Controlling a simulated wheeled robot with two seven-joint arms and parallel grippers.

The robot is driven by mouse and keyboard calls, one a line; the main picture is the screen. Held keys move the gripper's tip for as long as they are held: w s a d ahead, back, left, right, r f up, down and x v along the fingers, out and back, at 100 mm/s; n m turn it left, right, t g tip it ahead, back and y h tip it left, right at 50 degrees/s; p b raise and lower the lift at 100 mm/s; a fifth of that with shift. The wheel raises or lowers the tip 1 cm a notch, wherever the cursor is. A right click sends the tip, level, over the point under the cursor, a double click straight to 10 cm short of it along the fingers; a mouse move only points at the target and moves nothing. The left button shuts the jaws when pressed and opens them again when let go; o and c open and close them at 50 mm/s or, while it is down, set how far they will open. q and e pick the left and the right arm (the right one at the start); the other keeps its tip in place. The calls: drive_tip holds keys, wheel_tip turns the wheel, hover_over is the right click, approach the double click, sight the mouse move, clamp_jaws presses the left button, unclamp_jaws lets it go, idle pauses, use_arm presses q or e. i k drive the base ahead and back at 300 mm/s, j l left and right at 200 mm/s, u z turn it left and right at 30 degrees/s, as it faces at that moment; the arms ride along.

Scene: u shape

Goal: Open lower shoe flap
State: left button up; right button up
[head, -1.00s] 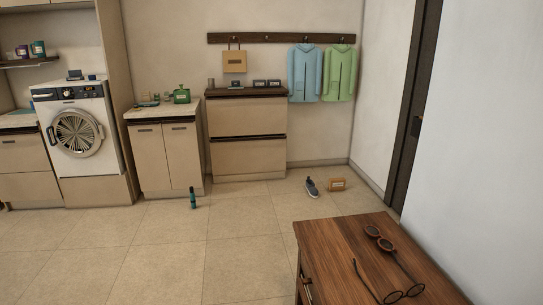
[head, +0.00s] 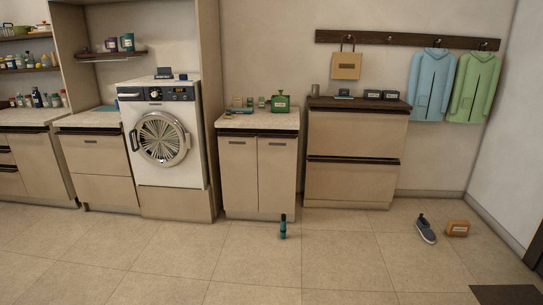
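The shoe cabinet (head: 405,155) stands against the back wall, right of centre, with a dark brown top and two beige flaps. Its lower flap (head: 349,183) looks closed, with a dark strip along its upper edge. The upper flap (head: 355,132) also looks closed. Neither of my grippers shows in the head view, so their state cannot be seen. The cabinet is some way off across the floor.
A dark bottle (head: 283,228) stands on the floor before the two-door cabinet (head: 257,175). A shoe (head: 426,230) and a small box (head: 457,229) lie at right. A dark mat (head: 506,295) is at lower right. The tiled floor between is clear.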

sight(338, 179)
drive_tip(key=i+l+z, duration=0.1)
drive_tip(key=i+z, duration=0.15)
drive_tip(key=i, duration=0.3)
drive_tip(key=i+z, duration=0.3)
drive_tip(key=i, duration=0.3)
drive_tip(key=i+j+z, duration=0.1)
drive_tip(key=i+z, duration=0.15)
drive_tip(key=i, duration=0.3)
drive_tip(key=i+j+z, duration=0.3)
drive_tip(key=i, duration=0.25)
